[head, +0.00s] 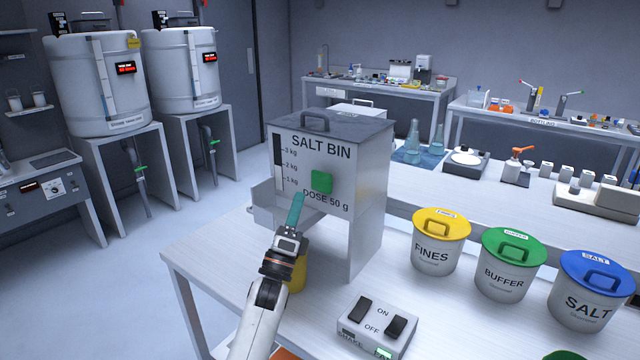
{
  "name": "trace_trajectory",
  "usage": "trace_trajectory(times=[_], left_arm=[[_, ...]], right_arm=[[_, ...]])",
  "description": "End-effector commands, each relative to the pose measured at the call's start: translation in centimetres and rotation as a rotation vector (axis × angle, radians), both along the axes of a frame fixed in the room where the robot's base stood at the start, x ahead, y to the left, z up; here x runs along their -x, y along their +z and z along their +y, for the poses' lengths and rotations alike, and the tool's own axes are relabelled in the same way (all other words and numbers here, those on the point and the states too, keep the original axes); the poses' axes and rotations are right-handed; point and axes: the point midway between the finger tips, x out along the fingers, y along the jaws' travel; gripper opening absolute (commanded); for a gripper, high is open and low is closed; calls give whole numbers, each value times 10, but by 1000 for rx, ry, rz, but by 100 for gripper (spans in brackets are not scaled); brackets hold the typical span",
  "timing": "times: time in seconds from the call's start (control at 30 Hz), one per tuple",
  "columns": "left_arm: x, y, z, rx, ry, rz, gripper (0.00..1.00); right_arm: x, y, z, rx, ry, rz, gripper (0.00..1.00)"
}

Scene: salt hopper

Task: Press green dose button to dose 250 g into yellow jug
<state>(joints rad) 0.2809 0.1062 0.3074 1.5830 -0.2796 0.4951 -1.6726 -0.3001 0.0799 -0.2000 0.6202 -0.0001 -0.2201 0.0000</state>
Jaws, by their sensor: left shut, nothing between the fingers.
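The salt bin (365,165) is a grey box with a lid handle, standing on the near table. Its front has a level scale and the words "DOSE 50 g". The green dose button (321,181) is on that front, right of the scale. My left gripper (298,197) is shut and empty, its teal fingertips just left of and below the button; I cannot tell whether they touch the bin front. The yellow jug (299,275) stands under the bin, mostly hidden behind my left wrist. My right gripper is not in view.
A switch box (372,329) with ON/OFF rockers lies at the table's front. Tubs labelled FINES (436,245), BUFFER (509,265) and SALT (588,294) stand to the right. Table space between the bin and the tubs is clear.

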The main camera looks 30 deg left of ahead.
Motion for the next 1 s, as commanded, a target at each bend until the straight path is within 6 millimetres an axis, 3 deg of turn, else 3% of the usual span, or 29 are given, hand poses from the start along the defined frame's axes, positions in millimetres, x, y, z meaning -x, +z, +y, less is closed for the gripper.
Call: trace_trajectory(times=[0.83, 1.0], left_arm=[[0, 0, 0, 2, 0, 0, 0], [7, 9, -2, 75, -1, -3, 0]], right_arm=[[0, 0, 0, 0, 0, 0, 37], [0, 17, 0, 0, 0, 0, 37]])
